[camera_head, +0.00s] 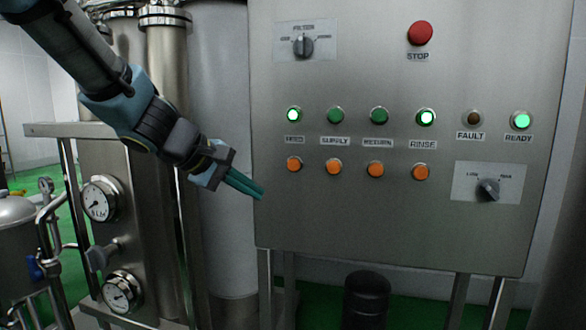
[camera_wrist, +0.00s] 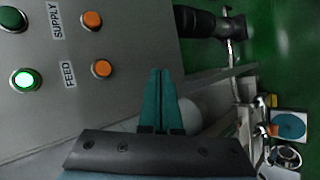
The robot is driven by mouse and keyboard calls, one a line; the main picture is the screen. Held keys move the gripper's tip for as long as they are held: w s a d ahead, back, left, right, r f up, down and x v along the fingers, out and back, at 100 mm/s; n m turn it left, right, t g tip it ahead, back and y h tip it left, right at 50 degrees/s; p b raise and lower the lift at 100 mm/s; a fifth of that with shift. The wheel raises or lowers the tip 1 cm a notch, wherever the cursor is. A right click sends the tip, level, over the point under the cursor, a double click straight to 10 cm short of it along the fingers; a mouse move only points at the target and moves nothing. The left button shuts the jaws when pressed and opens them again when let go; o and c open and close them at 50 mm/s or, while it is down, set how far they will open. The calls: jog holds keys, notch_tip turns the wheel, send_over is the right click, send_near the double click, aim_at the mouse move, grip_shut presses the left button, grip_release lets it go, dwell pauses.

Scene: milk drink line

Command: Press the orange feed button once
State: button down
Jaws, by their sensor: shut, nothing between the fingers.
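The orange feed button (camera_head: 294,164) is the leftmost in the row of orange buttons on the steel panel. Its FEED label and lit green lamp (camera_head: 293,115) are above it. In the wrist view the orange feed button (camera_wrist: 102,68) is left of the fingers, beside the FEED label. My gripper (camera_head: 260,192) is shut and empty, with its teal fingertips near the panel's left edge, left of and below the feed button. The gripper (camera_wrist: 160,72) also shows in the wrist view. The fingertips look apart from the button; I cannot tell their distance from the panel face.
Other orange buttons for supply (camera_head: 334,167), return (camera_head: 376,169) and rinse (camera_head: 421,172) are to the right. A red stop button (camera_head: 420,33) and two rotary switches share the panel (camera_head: 400,220). Pipes and gauges (camera_head: 100,200) stand at left.

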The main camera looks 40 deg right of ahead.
aim_at(294, 165)
jog(key=shift+g+h, duration=0.3)
jog(key=shift+h, duration=0.3)
jog(key=s+d+r, duration=0.2)
jog(key=d, duration=0.1)
jog(key=shift+d+r, duration=0.15)
jog(key=shift+r, duration=0.1)
jog(key=shift+w+d+p, duration=0.6)
jog(key=shift+w+d, duration=0.2)
jog(key=shift+d, duration=0.4)
jog(key=shift+w+d+p, duration=0.6)
jog(key=shift+w+d, duration=0.2)
jog(key=shift+d, duration=0.45)
jog(key=shift+w+d+p, duration=0.6)
jog(key=shift+w+d, duration=0.2)
jog(key=shift+d, duration=0.4)
jog(key=shift+d, duration=0.1)
jog(key=shift+w+d, duration=0.25)
